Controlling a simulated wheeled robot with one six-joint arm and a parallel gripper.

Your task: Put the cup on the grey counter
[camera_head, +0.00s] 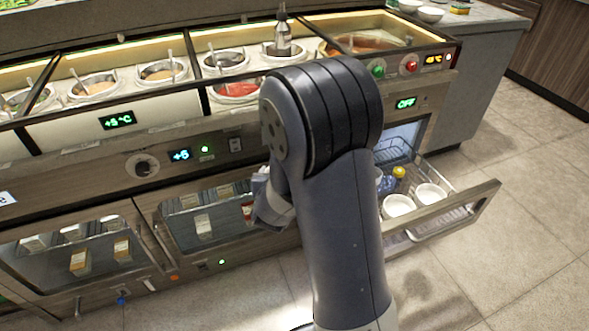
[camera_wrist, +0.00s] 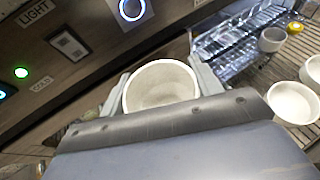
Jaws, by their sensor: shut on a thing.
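In the wrist view a white cup (camera_wrist: 160,88) sits between the two fingers of my gripper (camera_wrist: 160,80), which is shut on it. I look into the cup's open top, and it appears empty. In the head view my gripper (camera_head: 268,200) is in front of the station's steel front, left of the open drawer, partly behind my arm. I cannot make out the held cup clearly there. A grey counter (camera_head: 485,22) stands at the top right of the head view, beyond the sauce station, with white bowls (camera_head: 430,14) on it.
An open wire drawer (camera_head: 485,196) juts out at right, holding white cups (camera_head: 430,193) and a yellow-topped item (camera_head: 399,172). The sauce station (camera_head: 110,128) with several filled wells and a bottle (camera_head: 283,35) spans the back. Floor at right is clear.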

